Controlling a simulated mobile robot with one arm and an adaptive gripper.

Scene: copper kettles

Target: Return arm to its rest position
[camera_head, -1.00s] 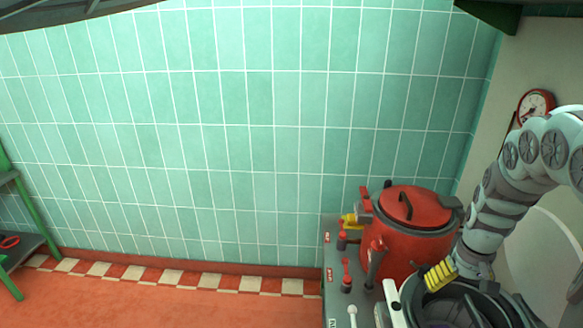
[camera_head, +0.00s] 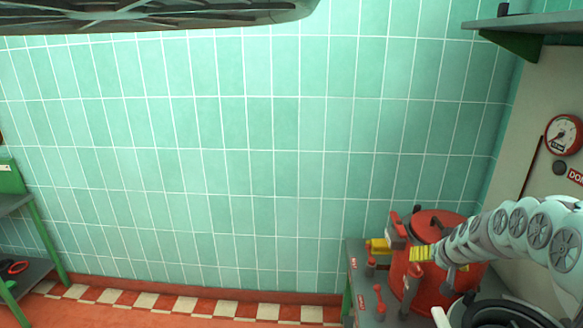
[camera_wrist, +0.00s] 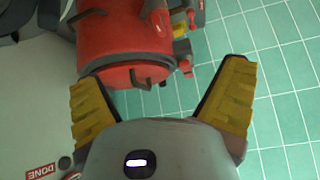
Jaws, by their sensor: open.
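My arm comes in from the right edge of the head view and reaches left, roughly level. My gripper (camera_head: 421,254) is at its end, in front of the red kettle (camera_head: 432,292); one yellow finger shows there. In the wrist view, my gripper (camera_wrist: 165,72) has its two yellow fingers spread wide apart with nothing held between them. The red kettle with its lid also shows beyond the fingers in the wrist view (camera_wrist: 125,48). The arm hides part of the kettle in the head view.
A black-rimmed vessel (camera_head: 505,312) stands at the bottom right, below my arm. A red gauge (camera_head: 563,134) is on the pale wall, under a shelf (camera_head: 540,28). A green-legged rack (camera_head: 42,235) stands at far left. The floor between is clear.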

